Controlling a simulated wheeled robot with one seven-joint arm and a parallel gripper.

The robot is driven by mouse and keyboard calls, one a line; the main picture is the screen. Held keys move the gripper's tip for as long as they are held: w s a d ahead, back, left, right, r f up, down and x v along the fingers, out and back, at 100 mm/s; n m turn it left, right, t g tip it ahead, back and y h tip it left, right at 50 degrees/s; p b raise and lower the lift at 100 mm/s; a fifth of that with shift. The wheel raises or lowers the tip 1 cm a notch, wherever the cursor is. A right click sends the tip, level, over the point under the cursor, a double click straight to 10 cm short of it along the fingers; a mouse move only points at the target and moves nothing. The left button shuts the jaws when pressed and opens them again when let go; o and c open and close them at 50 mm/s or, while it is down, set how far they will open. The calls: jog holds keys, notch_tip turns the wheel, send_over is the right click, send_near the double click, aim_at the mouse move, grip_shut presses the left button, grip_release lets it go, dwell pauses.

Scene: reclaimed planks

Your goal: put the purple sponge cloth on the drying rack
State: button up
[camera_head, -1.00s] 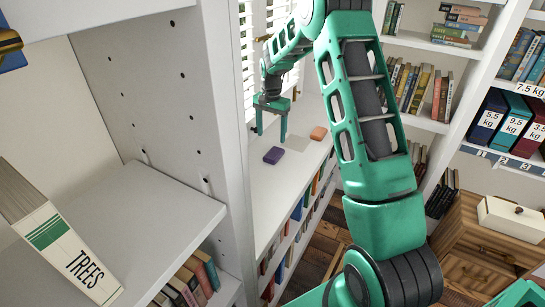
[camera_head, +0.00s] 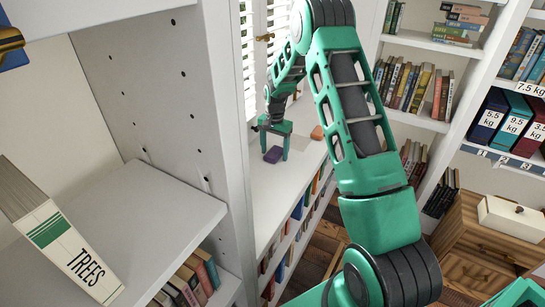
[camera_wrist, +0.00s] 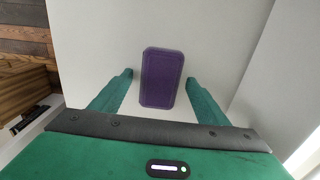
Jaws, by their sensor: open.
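The purple sponge cloth (camera_head: 273,155) lies flat on the white shelf top below the window. In the wrist view the cloth (camera_wrist: 161,78) sits between the open fingers, with a gap on each side and most of it beyond the fingertips. My gripper (camera_head: 274,151) is open and empty, pointing down at the cloth; its two fingers also show in the wrist view (camera_wrist: 160,85). I cannot tell how far above the shelf the fingertips are. I see no drying rack in these frames.
A white upright panel (camera_head: 222,110) stands close on the left. Window blinds (camera_head: 250,60) are behind. Books fill the shelves below.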

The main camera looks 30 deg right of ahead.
jog(key=c, duration=1.2)
jog(key=shift+r, duration=0.15)
